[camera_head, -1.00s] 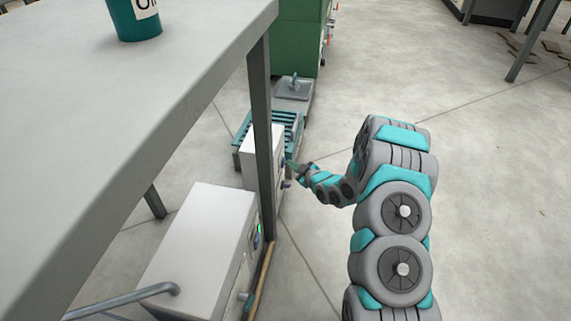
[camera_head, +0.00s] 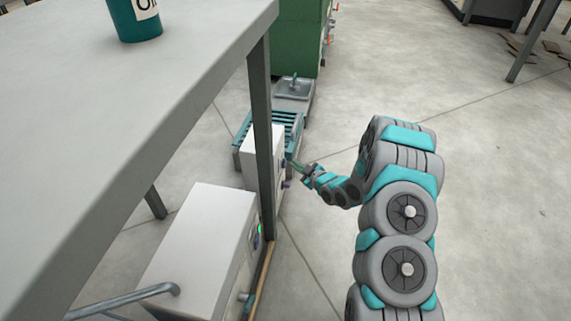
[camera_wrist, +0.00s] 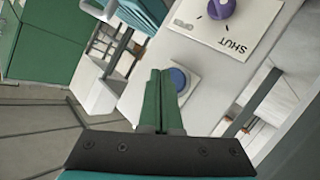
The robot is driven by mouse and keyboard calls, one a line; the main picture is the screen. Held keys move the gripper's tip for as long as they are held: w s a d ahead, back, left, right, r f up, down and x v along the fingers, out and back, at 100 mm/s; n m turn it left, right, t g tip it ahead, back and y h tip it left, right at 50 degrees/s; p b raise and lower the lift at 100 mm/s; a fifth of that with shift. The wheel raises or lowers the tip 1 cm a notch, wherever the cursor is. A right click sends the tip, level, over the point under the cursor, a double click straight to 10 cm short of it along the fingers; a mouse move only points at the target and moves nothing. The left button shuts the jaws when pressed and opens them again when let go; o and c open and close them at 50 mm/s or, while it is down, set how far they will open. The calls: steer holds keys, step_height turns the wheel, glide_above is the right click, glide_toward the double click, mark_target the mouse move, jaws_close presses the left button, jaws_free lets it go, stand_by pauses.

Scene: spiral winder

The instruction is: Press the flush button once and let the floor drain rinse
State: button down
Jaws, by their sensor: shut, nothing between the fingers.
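A round blue button (camera_wrist: 178,80), which looks like the flush button, is on a pale plate in the wrist view. It is partly hidden behind my gripper (camera_wrist: 160,72), whose green fingers are together and empty. The fingertips overlap the button's left edge; I cannot tell whether they touch it. In the head view my gripper (camera_head: 291,163) is at the front of a white box (camera_head: 250,152) beside the table leg. A grey square basin (camera_head: 294,88) with an upright fitting sits on the floor beyond; it may be the floor drain.
A purple knob (camera_wrist: 221,8) sits above a "SHUT" label near the button. A grey table (camera_head: 130,100) and its leg (camera_head: 262,150) stand close left of my gripper. A larger white box (camera_head: 200,245) with a green light is nearer. Open floor lies to the right.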

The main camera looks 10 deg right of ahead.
steer(key=d, duration=0.1)
steer(key=s+d, duration=0.1)
steer(key=d, duration=0.2)
steer(key=shift+s+d, duration=0.3)
steer(key=shift+d, duration=0.1)
steer(key=shift+r, duration=0.1)
stand_by(0.6)
steer(key=s+d+r+m+g+h+p, duration=0.1)
steer(key=s+d+r+g+h, duration=0.15)
steer(key=r, duration=0.35)
steer(key=s+d+r+m+g+h+p, duration=0.1)
steer(key=s+d+r+m+h+p, duration=0.15)
steer(key=r, duration=0.35)
steer(key=s+d+r+m+g+h, duration=0.2)
steer(key=s+r+m+g+h, duration=0.1)
steer(key=s+r, duration=0.65)
steer(key=s+a+r+m+g+p, duration=0.1)
steer(key=s+a+r+g, duration=0.1)
steer(key=s, duration=1.1)
steer(key=s+a+r+m+g+p, duration=0.1)
steer(key=s+r, duration=0.4)
steer(key=s, duration=0.7)
steer(key=s+a+r+m+g+y+p, duration=0.1)
steer(key=s+a+r+g, duration=0.3)
steer(key=s, duration=0.9)
steer(key=shift+s+a+r+m+g, duration=0.2)
steer(key=shift+s+a+m+g, duration=0.15)
steer(key=shift+a+m+g, duration=0.35)
